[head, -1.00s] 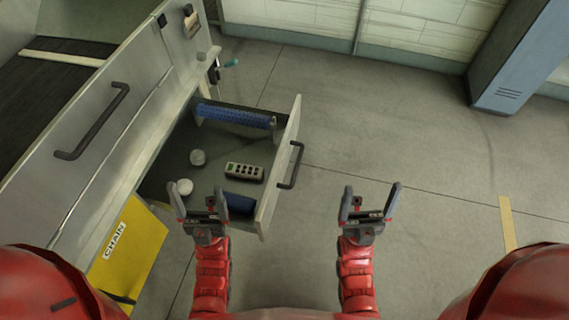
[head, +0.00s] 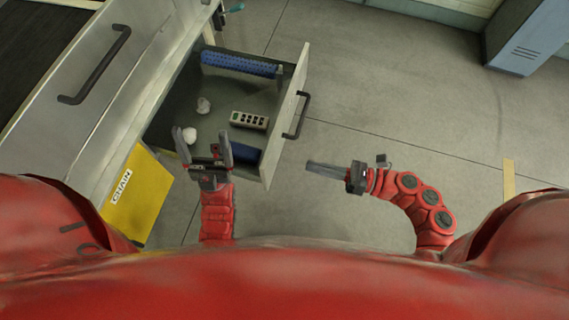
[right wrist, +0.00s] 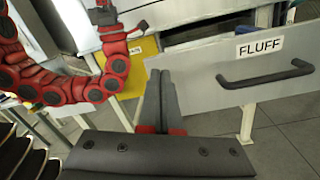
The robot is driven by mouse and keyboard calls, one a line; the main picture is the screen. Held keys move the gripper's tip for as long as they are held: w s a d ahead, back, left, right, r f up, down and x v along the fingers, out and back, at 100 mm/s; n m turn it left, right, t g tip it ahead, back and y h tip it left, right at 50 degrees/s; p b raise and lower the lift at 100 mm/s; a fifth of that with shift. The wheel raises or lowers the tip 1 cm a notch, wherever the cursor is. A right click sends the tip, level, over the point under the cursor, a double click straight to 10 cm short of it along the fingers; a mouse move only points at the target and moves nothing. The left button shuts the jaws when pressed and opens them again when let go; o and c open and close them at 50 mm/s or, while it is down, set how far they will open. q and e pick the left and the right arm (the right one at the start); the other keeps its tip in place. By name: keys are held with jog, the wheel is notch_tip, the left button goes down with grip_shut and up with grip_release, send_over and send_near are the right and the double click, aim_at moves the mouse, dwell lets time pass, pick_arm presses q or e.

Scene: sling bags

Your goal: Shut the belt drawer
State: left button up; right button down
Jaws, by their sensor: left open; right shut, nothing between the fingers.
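An open drawer (head: 273,168) sticks out of the grey cabinet in the head view, with a black bar handle (head: 296,115) on its front. In the right wrist view a grey front with a black handle (right wrist: 265,74) carries a label reading FLUFF (right wrist: 260,47); it appears to be this drawer. I see no label reading belt. My right gripper (head: 308,167) is shut and empty, pointing left, to the right of the drawer front and apart from it. My left gripper (head: 202,146) is open and appears over the drawer's near left part; its height is unclear.
A yellow panel labelled CHAIN (head: 137,198) is at the cabinet's near end.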

jog(key=d+f+n+h, duration=0.3)
jog(key=d+f+h, duration=0.1)
jog(key=f, duration=0.2)
jog(key=x, duration=1.3)
jog(key=shift+w+a+r+n, duration=0.2)
jog(key=shift+w+r+n, duration=0.1)
jog(key=shift+r, duration=0.1)
jog(key=shift+a, duration=0.1)
jog(key=w+a, duration=0.3)
jog(key=a, duration=0.8)
jog(key=w+a, duration=0.3)
jog(key=a, duration=0.8)
jog(key=w+a, duration=0.3)
jog(key=a, duration=0.8)
jog(key=shift+w+a, duration=0.3)
jog(key=shift+a, duration=1)
jog(key=shift+a+r, duration=0.1)
jog(key=shift+r, duration=0.1)
jog(key=shift+s+a+r, duration=0.1)
